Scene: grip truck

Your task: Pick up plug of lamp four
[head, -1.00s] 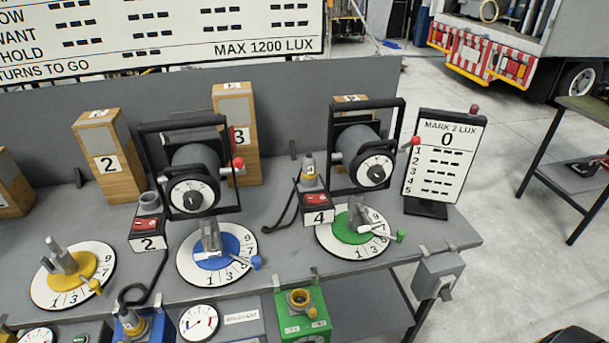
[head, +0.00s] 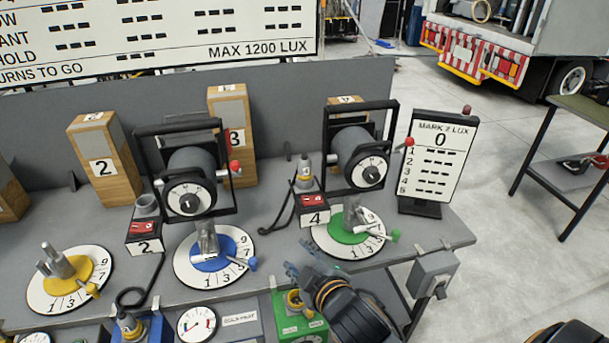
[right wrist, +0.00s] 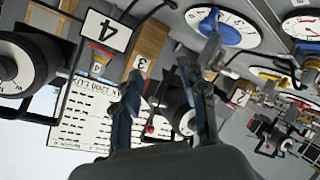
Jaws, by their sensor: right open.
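The plug of lamp four (head: 304,172) is a small grey and yellow piece marked 4. It stands upright at the back of the box labelled 4 (head: 313,217), which has a red switch. The plug also shows upside down in the right wrist view (right wrist: 98,66), left of the fingers. A black cable hangs beside the box. My right gripper (head: 300,270) is open and empty, above the front edge of the bench and below box 4 in the picture. Its spread fingers show in the right wrist view (right wrist: 172,70). My left gripper is not in view.
Lamp four (head: 355,160) stands in a black frame behind the green dial (head: 347,228). The blue dial (head: 212,258) lies to the left. A green socket box (head: 290,318) is by my right gripper. The Mark 2 Lux board (head: 437,160) stands on the right.

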